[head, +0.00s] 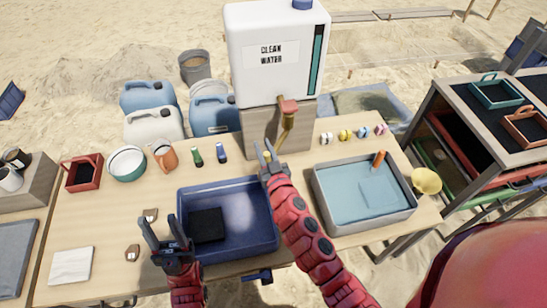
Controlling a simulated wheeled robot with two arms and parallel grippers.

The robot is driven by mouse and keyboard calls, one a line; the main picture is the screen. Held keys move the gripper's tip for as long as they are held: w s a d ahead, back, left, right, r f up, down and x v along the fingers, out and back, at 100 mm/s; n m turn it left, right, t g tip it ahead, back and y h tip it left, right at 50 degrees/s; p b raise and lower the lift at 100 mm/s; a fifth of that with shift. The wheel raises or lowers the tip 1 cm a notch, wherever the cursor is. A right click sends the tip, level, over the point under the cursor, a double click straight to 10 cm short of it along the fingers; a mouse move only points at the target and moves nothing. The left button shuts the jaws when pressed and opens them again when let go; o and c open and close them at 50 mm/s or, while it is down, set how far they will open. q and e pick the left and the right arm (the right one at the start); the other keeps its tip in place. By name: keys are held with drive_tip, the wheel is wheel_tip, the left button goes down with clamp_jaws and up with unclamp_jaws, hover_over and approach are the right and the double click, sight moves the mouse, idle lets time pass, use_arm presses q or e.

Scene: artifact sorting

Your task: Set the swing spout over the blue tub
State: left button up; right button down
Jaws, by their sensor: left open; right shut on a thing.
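The white water tank marked "CLEAN WATER" (275,55) stands on a wooden block behind the table. The brass swing spout (286,128) comes down from its red tap (288,106). My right gripper (266,154) is shut on the spout's lower end, beside the blue tub's back right corner. The gripper hides the spout's tip, so I cannot tell exactly where it points. The blue tub (241,254) sits at the table's middle with a dark square block (207,225) inside. My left gripper (164,234) is open and empty at the tub's left edge.
A grey basin of water (323,203) with an orange-handled tool stands right of the blue tub. Small bottles, an orange jug (163,155), a bowl (127,163) and a red box (82,173) line the back. A white cloth (71,266) lies front left.

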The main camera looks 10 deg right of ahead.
drive_tip(key=shift+w+a+r+m+h+b, duration=0.1)
drive_tip(key=shift+w+a+m+h+b, duration=0.6)
drive_tip(key=shift+b, duration=1.2)
drive_tip(key=shift+w+a+f+m+h+b, duration=0.1)
drive_tip(key=shift+w+m+h+b, duration=0.3)
drive_tip(key=shift+h+b, duration=1.1)
drive_tip(key=shift+w+a+r+m+h+b, duration=0.1)
drive_tip(key=shift+w+a+m+h+b, duration=0.35)
drive_tip(key=shift+b, duration=1.8)
drive_tip(key=shift+d, duration=0.15)
drive_tip(key=c, duration=0.7)
unclamp_jaws()
